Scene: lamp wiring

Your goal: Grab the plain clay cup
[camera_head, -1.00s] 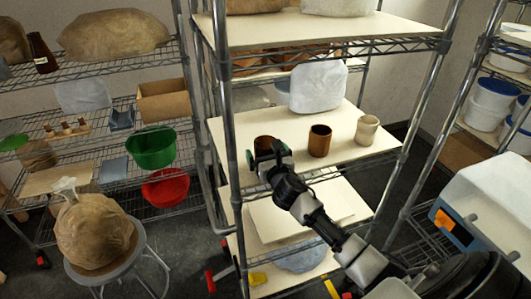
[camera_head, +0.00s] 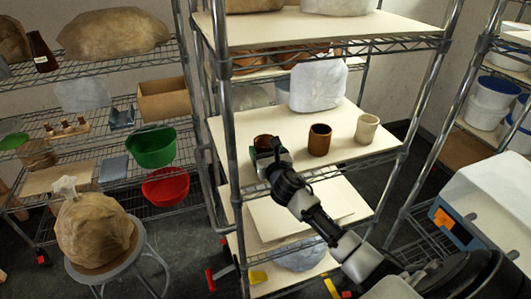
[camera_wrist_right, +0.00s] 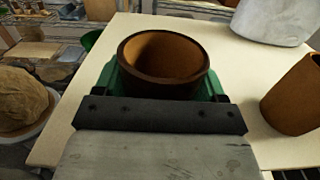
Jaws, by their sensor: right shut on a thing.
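Three cups stand in a row on the middle shelf. The left one is a brown clay cup with a dark rim (camera_head: 263,142); in the right wrist view it fills the space between my fingers (camera_wrist_right: 163,58). My right gripper (camera_head: 271,156), with green fingers, is shut on this cup, one finger at each side, and hides its lower part. The middle cup (camera_head: 319,141) is plain brown; it also shows at the right in the wrist view (camera_wrist_right: 293,98). The right cup (camera_head: 367,129) is pale cream. My left gripper is not in view.
A pale wrapped block (camera_head: 318,85) stands behind the cups on the shelf board (camera_head: 345,145). Metal rack posts (camera_head: 230,120) and an upper shelf (camera_head: 330,32) frame the space. A bagged lump on a stool (camera_head: 92,230) stands at the lower left.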

